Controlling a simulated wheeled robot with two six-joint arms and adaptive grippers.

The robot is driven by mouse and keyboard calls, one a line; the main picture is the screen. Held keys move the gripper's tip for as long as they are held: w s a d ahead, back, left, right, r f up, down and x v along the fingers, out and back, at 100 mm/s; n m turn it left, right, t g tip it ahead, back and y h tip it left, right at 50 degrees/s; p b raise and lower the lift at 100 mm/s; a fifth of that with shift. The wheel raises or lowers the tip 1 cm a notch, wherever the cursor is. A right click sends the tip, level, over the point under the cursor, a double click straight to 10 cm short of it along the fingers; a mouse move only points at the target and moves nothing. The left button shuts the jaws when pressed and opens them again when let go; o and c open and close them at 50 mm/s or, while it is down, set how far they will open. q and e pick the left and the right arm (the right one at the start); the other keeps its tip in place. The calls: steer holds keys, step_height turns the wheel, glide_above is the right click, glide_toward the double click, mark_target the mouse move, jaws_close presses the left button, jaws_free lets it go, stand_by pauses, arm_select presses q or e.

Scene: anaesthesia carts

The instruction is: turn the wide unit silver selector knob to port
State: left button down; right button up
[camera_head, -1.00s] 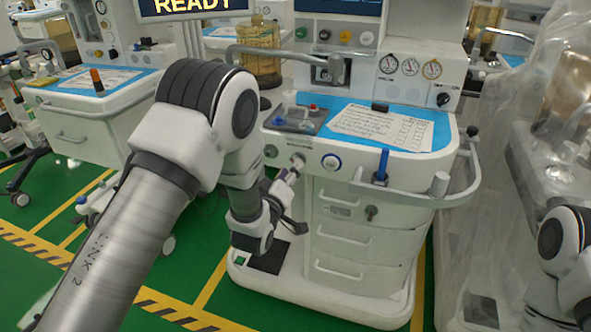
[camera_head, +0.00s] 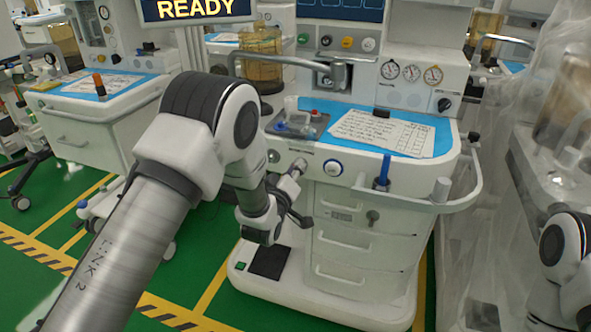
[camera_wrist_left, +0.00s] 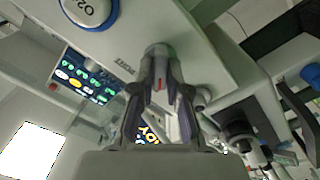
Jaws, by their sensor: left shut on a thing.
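The wide unit (camera_head: 365,255) is the white cart in the middle of the head view. Its silver selector knob (camera_head: 298,164) sticks out of the front panel, left of a round blue-ringed button (camera_head: 332,165). My left gripper (camera_head: 292,180) is at the knob, with its fingers closed around it. In the left wrist view the knob's silver end (camera_wrist_left: 157,50) shows between the fingertips of my gripper (camera_wrist_left: 159,80). The fingers cover most of the knob, and I cannot read which way it points. My right gripper is out of view; only part of my right arm shows.
A white rail (camera_head: 425,203) curves around the cart's right front, near an upright blue stick (camera_head: 384,170). A paper sheet (camera_head: 382,132) and a small tray (camera_head: 297,122) lie on top. A plastic-covered unit (camera_head: 530,170) stands close on the right.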

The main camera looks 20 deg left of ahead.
arm_select(q)
steer(key=shift+m, duration=0.3)
steer(key=shift+d+m+b, duration=0.15)
steer(key=shift+m+b, duration=0.25)
steer(key=shift+m, duration=3.9)
steer(key=shift+d+m+b, duration=0.15)
steer(key=shift+m+b, duration=0.25)
steer(key=shift+m, duration=3.9)
steer(key=c, duration=1.2)
jaws_free()
steer(key=shift+o, duration=0.2)
